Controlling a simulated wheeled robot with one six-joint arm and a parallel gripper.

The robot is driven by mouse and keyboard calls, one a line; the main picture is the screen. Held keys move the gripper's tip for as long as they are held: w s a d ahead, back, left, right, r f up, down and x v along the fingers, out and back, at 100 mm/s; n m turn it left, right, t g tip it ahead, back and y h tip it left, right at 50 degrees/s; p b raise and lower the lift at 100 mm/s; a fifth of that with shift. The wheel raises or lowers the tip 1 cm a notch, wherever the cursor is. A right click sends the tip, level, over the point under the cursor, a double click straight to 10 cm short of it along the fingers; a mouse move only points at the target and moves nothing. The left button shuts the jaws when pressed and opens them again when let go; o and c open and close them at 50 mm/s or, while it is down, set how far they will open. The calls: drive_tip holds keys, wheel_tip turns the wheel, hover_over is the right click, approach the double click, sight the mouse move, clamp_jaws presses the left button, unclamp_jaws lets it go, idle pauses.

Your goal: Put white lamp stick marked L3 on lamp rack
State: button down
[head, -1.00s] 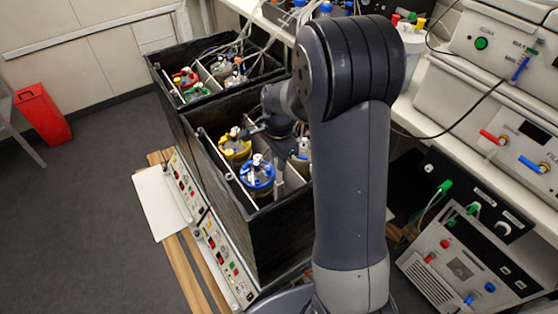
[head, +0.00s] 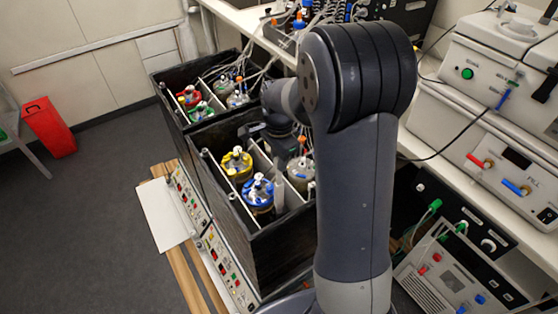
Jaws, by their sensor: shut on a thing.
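My arm reaches over the near black box (head: 285,240), and its dark wrist is above the box's inner compartments. My gripper (head: 281,172) is small and partly hidden under the wrist. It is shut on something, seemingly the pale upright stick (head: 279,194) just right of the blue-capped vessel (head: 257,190). The stick's L3 marking cannot be read, and its lower end is hidden in the box. I cannot pick out the lamp rack; my arm covers part of the box's right side.
A yellow-capped vessel (head: 236,163) stands behind the blue one, beside white dividers. A second black box (head: 168,92) with red- and green-capped vessels stands behind. Tubes and cables run to the back bench. Instruments (head: 475,130) fill the right. The left floor is clear beyond a red bin (head: 47,127).

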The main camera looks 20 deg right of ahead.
drive_tip(key=shift+r+p, duration=0.4)
drive_tip(key=shift+r, duration=0.5)
wheel_tip(320, 180, up, 8)
drive_tip(key=p, duration=0.5)
drive_tip(key=shift+f, duration=0.1)
drive_tip(key=shift+r, duration=2.2)
